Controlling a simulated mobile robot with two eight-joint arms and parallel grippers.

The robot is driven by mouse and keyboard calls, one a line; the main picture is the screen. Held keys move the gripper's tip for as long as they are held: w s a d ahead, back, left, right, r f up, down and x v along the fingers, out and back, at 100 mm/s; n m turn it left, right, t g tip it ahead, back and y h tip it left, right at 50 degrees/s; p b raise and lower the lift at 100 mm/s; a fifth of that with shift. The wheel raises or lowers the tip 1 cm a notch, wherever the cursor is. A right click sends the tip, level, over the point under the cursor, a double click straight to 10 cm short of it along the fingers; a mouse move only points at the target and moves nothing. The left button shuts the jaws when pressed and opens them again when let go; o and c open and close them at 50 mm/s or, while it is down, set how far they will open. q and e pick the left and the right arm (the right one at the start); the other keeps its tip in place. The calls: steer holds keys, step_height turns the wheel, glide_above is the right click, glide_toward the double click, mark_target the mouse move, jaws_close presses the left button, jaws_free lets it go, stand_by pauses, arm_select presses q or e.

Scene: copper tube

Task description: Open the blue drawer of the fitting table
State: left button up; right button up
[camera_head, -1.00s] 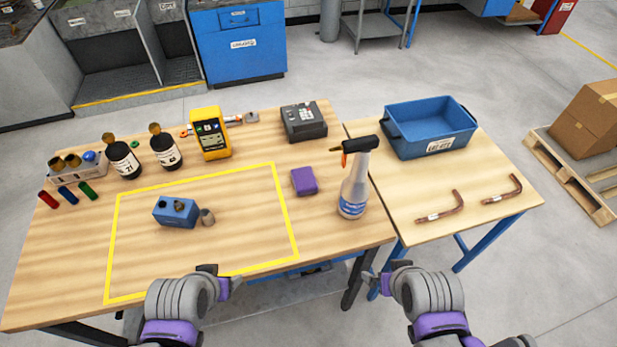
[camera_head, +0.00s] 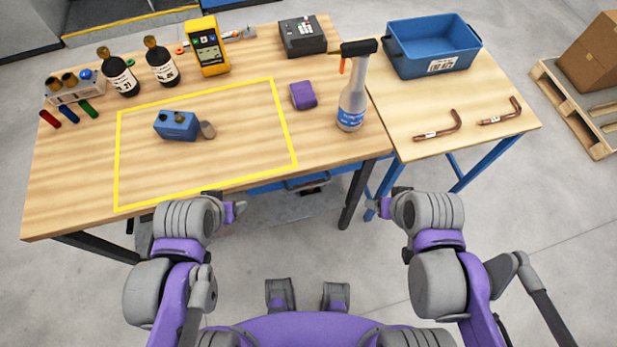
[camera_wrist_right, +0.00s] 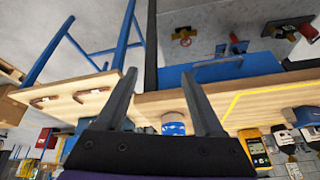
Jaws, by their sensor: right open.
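The fitting table (camera_head: 70,195) is wood-topped, with a yellow outlined area. In the right wrist view, which is upside down, the blue drawer front (camera_wrist_right: 270,72) lies beyond my fingers. My right gripper (camera_head: 374,208) is open and empty, in front of the table and right of the handle; its two spread fingers show in the right wrist view (camera_wrist_right: 160,90). My left gripper (camera_head: 238,210) is left of the handle, clear of it; its opening is unclear.
On the table are a blue block (camera_head: 177,125), a spray bottle (camera_head: 352,100) near the right edge, a purple block (camera_head: 303,95), a yellow meter (camera_head: 208,48) and dark bottles. A side table (camera_head: 400,140) holds a blue bin (camera_head: 432,50) and copper tubes. Dark table legs stand below.

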steer(key=a+f+m+y+b, duration=0.1)
steer(key=f, duration=0.1)
steer(key=a+f+g+y+b, duration=0.1)
steer(key=f+b, duration=0.1)
steer(key=a+f+m+g+b, duration=0.1)
steer(key=f+b, duration=0.1)
steer(key=shift+w+f+m+y, duration=0.2)
steer(key=shift+f+m+y, duration=0.1)
steer(key=shift+y, duration=0.1)
steer(key=c, duration=0.3)
steer(key=m+g+y+b, duration=0.2)
steer(key=m+y+b, duration=0.2)
steer(key=y+b, duration=0.95)
glide_toward(315, 186)
steer(key=h+b, duration=0.1)
steer(key=h, duration=0.1)
steer(key=shift+y, duration=0.35)
steer(key=x, duration=0.3)
steer(key=b+x, duration=0.1)
steer(key=x, duration=0.3)
steer(key=r+b+x, duration=0.1)
steer(key=x, duration=0.3)
steer(key=shift+a, duration=0.35)
arm_select(q)
step_height(315, 186, down, 26)
steer(key=shift+s+r+g, duration=0.15)
steer(key=shift+s+g, duration=0.2)
steer(key=shift+g, duration=0.05)
arm_select(e)
jaws_close()
